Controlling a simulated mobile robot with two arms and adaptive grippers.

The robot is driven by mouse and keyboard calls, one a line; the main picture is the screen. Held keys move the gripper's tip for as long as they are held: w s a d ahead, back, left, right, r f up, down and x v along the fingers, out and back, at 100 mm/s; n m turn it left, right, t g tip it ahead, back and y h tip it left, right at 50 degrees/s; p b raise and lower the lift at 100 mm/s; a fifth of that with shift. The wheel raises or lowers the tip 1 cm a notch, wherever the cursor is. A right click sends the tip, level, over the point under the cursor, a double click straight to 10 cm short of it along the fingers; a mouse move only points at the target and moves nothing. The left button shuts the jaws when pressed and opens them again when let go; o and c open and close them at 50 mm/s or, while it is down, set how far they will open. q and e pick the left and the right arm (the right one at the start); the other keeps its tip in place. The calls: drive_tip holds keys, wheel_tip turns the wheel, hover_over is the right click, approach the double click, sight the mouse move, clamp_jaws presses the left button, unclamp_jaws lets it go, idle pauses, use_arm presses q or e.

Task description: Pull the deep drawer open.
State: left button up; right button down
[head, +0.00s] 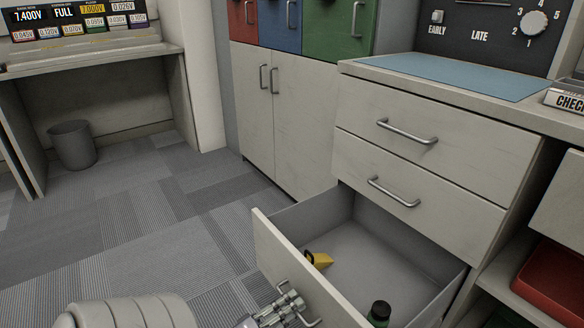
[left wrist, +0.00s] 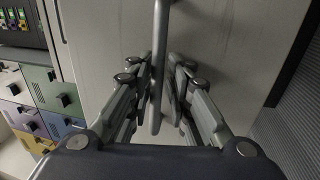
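The deep drawer (head: 352,252) is the lowest in the pale cabinet at right in the head view, and it stands well out. Its front panel (head: 283,258) faces lower left. My left gripper (head: 292,304) is at the drawer's handle (head: 312,322). In the left wrist view the metal handle (left wrist: 160,60) runs between the fingers of my left gripper (left wrist: 160,85), which are close in on both sides and look shut on it. The drawer front (left wrist: 225,60) fills the background there. My right gripper does not show.
A yellow object (head: 320,260) and a dark green, black-topped object (head: 379,314) are in the drawer. Two shut drawers (head: 430,135) with handles are above. A grey bin (head: 72,145) stands under a desk at left. Carpet (head: 140,220) left of the drawer is clear.

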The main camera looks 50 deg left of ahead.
use_arm(q)
drive_tip(key=shift+s, duration=0.1)
drive_tip(key=d+v, duration=0.1)
drive_tip(key=v, duration=1)
drive_tip(key=shift+s+a, duration=0.45)
